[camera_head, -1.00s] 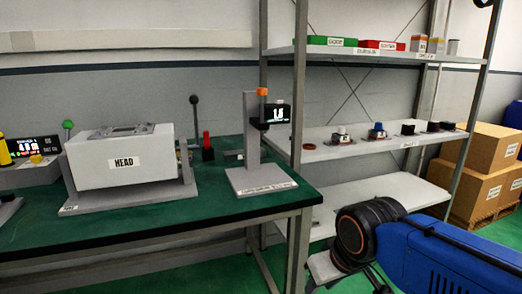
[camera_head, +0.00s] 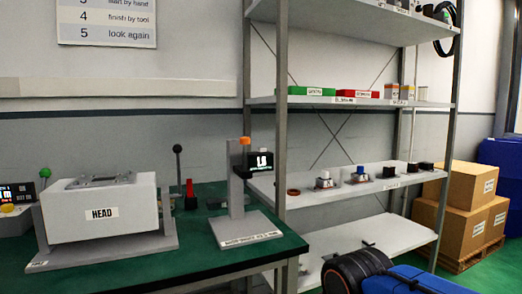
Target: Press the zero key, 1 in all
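No key marked zero can be read in this view. Any small keys on this unit are too small to tell. A control box (camera_head: 15,212) with a lit display and a yellow knob is cut off at the left edge. My blue arm with its black joint shows at the bottom right, apart from the stand. My gripper is out of view.
A white block marked HEAD (camera_head: 100,210) sits on the green bench (camera_head: 195,262), with a black-knobbed lever (camera_head: 178,165) and a red part (camera_head: 190,188) behind. Shelves (camera_head: 340,190) with small parts stand at the right. Cardboard boxes (camera_head: 465,195) are beyond them.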

